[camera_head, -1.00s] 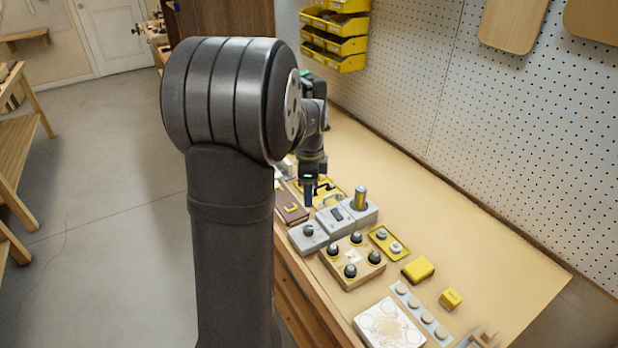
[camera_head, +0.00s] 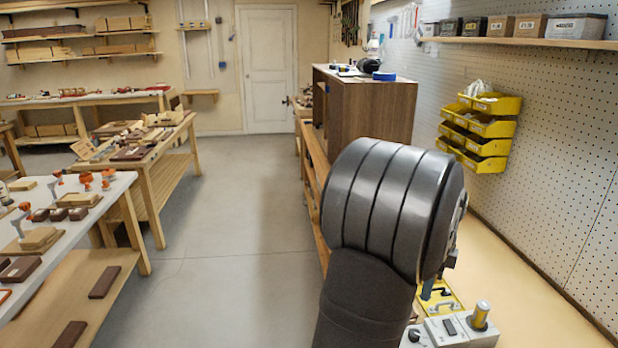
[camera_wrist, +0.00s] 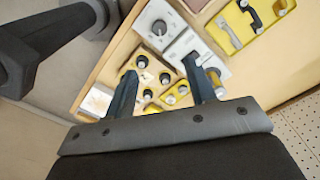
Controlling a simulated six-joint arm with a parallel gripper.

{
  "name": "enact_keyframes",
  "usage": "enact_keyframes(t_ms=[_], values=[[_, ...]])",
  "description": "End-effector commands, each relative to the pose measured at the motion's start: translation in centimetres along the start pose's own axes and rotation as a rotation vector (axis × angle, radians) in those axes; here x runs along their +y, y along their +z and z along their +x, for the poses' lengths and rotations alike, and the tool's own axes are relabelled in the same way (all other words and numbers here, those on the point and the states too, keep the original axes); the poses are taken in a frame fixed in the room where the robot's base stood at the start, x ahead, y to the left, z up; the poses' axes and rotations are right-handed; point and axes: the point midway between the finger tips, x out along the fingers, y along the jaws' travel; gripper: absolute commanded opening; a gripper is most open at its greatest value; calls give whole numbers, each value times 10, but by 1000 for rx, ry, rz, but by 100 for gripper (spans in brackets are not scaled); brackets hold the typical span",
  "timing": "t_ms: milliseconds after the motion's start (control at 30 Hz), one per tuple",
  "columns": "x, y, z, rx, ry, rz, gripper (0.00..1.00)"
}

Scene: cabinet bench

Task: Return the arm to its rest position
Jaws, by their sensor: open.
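My gripper (camera_wrist: 160,67) shows in the wrist view with its two dark fingers spread apart and nothing between them. It hangs above the bench fixtures, and no contact with them shows. In the head view my own arm fills the lower right and hides the gripper. Below the fingers are a wooden block with black knobs (camera_wrist: 153,79), a grey box with a round knob (camera_wrist: 160,40) and a yellow panel with a dark handle (camera_wrist: 235,45).
In the head view the yellow panel (camera_head: 457,304) and a grey unit with a brass cylinder (camera_head: 480,315) stand beside my arm. A brown cabinet (camera_head: 365,115) stands behind it. Yellow bins (camera_head: 480,130) hang on the pegboard. The bench surface (camera_head: 530,295) at right is clear.

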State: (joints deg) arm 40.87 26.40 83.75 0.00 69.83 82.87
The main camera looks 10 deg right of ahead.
Motion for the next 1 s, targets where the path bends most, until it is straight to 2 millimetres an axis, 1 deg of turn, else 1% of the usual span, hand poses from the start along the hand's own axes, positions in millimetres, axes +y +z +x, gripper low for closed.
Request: enact_keyframes(t_ms=[167, 700, 833, 1000], values=[[1, 0, 24, -1, 5, 0, 50], [1, 0, 131, 0, 4, 0, 50], [1, 0, 151, -1, 4, 0, 50], [0, 0, 166, 0, 2, 0, 50]])
